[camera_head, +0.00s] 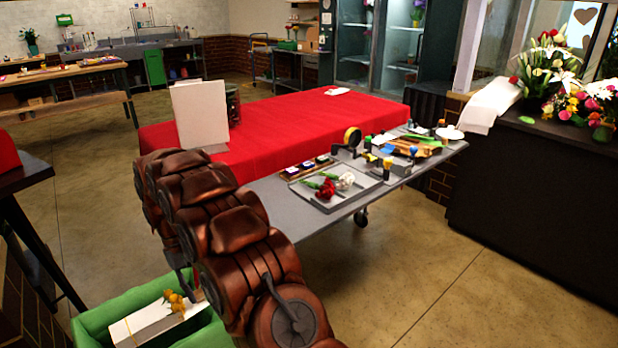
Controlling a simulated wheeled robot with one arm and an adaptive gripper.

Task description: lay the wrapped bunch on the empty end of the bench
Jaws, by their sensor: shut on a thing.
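A white wrapped bunch (140,322) with orange flowers (175,301) at its right end shows at the bottom left, inside a green-lined container (105,308). My copper-coloured arm rises from the bottom middle and bends away to the left, close beside the bunch. My gripper cannot be made out; the arm links cover that area, and any contact with the bunch is hidden. The grey bench (283,208) runs from behind my arm to the right. Its near left end looks bare where it shows, partly covered by my arm.
On the bench are a tray (333,203) with red and white flowers, then tape, tools and small bottles farther right. A red-covered table (290,118) stands behind, bearing an upright white panel (200,113). A dark counter (545,185) with bouquets is right. Floor in front is clear.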

